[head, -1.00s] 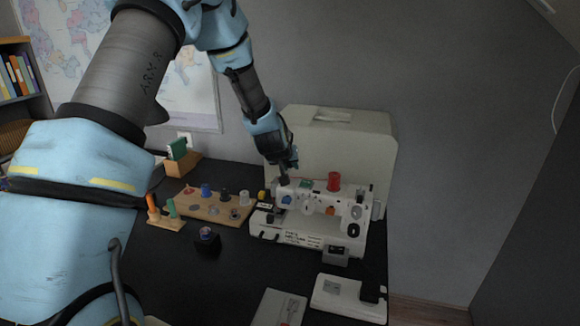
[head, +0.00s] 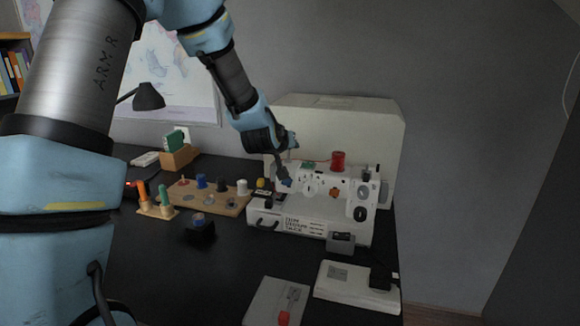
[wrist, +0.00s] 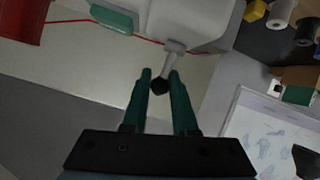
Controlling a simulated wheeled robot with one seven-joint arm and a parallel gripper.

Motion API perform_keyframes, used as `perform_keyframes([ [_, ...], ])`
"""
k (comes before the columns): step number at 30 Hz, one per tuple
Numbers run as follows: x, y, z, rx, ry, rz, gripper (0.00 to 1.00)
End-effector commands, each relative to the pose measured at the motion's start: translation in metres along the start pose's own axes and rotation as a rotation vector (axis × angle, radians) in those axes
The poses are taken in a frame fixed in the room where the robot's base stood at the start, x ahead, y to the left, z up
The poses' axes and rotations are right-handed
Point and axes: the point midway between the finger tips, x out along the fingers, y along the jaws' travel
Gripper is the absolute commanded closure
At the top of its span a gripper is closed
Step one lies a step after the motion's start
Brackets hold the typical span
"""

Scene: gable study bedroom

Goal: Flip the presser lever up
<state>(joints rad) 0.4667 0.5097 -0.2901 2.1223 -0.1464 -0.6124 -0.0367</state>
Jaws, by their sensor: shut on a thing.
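The white sewing machine (head: 318,205) stands on the black table, with its upper arm facing me in the head view. In the wrist view, a grey presser lever (wrist: 174,56) with a dark knob (wrist: 159,86) sticks out from the white machine body. My gripper (wrist: 160,78) has its two green fingers on either side of this lever, shut on it near the knob. In the head view my gripper (head: 291,142) is at the left rear top of the machine. The lever itself cannot be made out there.
A red thread spool (head: 338,161) stands on top of the machine. A large pale cover (head: 350,125) is close behind it. A wooden board (head: 213,198) with several bobbins lies to the left. A white box (head: 345,290) and a grey plate (head: 268,300) lie in front.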

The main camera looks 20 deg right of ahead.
Motion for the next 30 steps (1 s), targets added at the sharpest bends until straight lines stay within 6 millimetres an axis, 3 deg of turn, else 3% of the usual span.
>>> perform_keyframes([
  [1, 0.003, -0.003, 0.010, 0.001, 0.032, 0.008, 1.00],
  [30, -0.019, -0.004, 0.016, -0.002, 0.550, 0.154, 1.00],
])
